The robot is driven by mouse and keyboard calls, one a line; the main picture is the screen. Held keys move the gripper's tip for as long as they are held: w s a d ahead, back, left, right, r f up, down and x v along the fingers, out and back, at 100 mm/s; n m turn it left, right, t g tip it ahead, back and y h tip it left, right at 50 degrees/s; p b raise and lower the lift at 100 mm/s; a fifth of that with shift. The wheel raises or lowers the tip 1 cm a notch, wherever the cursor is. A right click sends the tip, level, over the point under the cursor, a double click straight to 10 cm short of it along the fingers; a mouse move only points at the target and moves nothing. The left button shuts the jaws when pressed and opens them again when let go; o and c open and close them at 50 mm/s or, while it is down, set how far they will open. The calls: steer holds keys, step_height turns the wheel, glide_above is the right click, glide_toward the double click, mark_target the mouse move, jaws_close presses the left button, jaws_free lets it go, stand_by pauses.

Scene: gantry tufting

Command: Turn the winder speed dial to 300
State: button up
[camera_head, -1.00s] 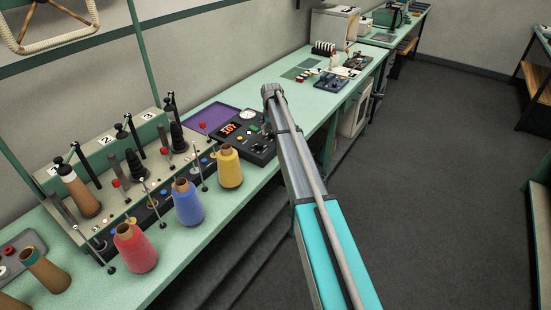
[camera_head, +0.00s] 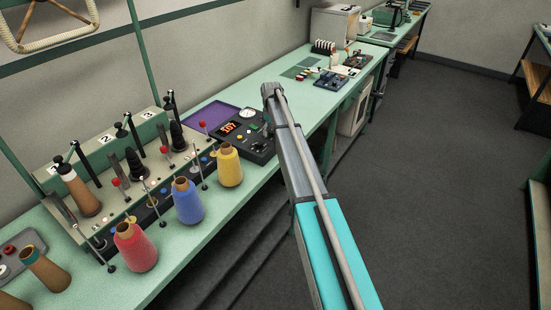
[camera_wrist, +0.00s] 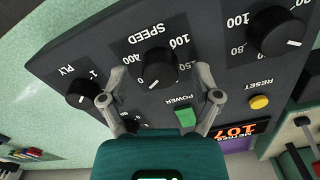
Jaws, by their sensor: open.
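The black winder speed dial (camera_wrist: 158,65) sits under the upside-down SPEED label in the wrist view. Its white mark points toward the picture's bottom, slightly left; the number there is not legible. Labels 400, 100 and 150 show around it. My gripper (camera_wrist: 160,74) is open, one finger on each side of the dial; I cannot tell if either touches it. In the head view the dark winder control panel (camera_head: 227,140) lies on the green bench, and my arm partly hides its right end.
The PLY dial (camera_wrist: 82,94) is close by the left finger. A green power button (camera_wrist: 186,117), yellow reset button (camera_wrist: 259,102) and red display (camera_wrist: 234,132) are near the right finger. A yellow yarn cone (camera_head: 229,166) stands before the panel.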

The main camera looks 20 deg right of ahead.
mark_target(272, 131)
steer(key=shift+n, duration=1)
steer(key=shift+r+n, duration=0.15)
steer(key=shift+n, duration=0.15)
step_height(272, 131, up, 14)
steer(key=p, duration=1.4)
steer(key=s+a+f+m+b, duration=0.1)
steer(key=s+a, duration=0.1)
steer(key=s, duration=0.7)
steer(key=s+a+f+m+b, duration=0.1)
steer(key=s+f+m, duration=0.1)
steer(key=s, duration=0.8)
steer(key=s+a+f+m+b, duration=0.1)
steer(key=s+a+b, duration=0.1)
steer(key=s, duration=0.7)
steer(key=shift+s+a+f+m, duration=0.3)
steer(key=shift+a+m, duration=0.05)
steer(key=shift+m, duration=0.05)
steer(key=s+a+f+m+b, duration=0.1)
steer(key=s+f+m+b, duration=0.1)
steer(key=s, duration=1.1)
steer(key=shift+s+a, duration=0.35)
